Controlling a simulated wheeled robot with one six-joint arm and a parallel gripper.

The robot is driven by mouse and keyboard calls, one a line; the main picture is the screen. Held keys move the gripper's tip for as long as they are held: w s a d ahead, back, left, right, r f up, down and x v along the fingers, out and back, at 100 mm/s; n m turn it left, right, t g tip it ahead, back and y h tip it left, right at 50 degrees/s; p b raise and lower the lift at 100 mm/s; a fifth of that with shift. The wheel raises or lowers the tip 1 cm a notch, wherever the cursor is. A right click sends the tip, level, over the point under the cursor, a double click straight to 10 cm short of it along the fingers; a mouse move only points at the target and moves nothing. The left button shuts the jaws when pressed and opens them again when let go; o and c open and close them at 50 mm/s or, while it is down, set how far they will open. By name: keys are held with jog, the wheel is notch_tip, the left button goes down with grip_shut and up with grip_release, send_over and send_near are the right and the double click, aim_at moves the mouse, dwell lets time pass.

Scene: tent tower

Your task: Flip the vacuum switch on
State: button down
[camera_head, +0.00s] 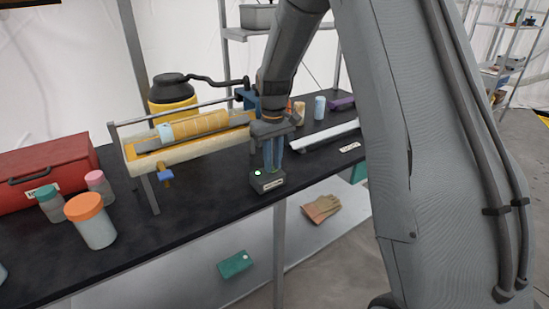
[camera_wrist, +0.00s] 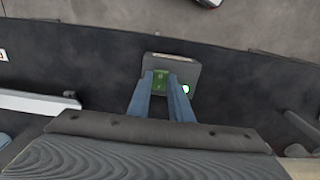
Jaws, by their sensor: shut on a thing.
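The vacuum switch box (camera_head: 266,184) is a small dark box near the front edge of the black bench, with a label on its front. A lit green lamp (camera_head: 257,173) shows on its top, and it also glows in the wrist view (camera_wrist: 186,89). My gripper (camera_head: 273,164) points down onto the box. In the wrist view its two blue fingers are closed around the green switch lever (camera_wrist: 160,81), on top of the box. The fingers hide the lever in the head view.
A long cream trough with an orange roll (camera_head: 198,126) stands left of my gripper. A black-and-yellow canister (camera_head: 172,90) with a hose is behind it. Jars (camera_head: 91,220) and a red toolbox (camera_head: 45,175) are at left. A pale bar (camera_head: 322,136) lies at right.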

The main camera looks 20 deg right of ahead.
jog(key=shift+w, duration=0.1)
jog(key=c, duration=1.6)
grip_release()
jog(key=shift+a, duration=0.1)
jog(key=shift+r, duration=0.1)
notch_tip(320, 180, up, 8)
jog(key=shift+f+b, duration=0.2)
jog(key=shift+b, duration=0.85)
jog(key=s+f+m, duration=0.1)
jog(key=s+f, duration=0.1)
jog(key=s, duration=0.6)
jog(key=s+f+m, duration=0.1)
jog(key=s+f, duration=0.2)
jog(key=s, duration=0.6)
jog(key=s+f+m+t, duration=0.1)
jog(key=s+f, duration=0.1)
jog(key=s, duration=0.7)
jog(key=shift+f+m, duration=0.3)
jog(key=shift+f, duration=0.1)
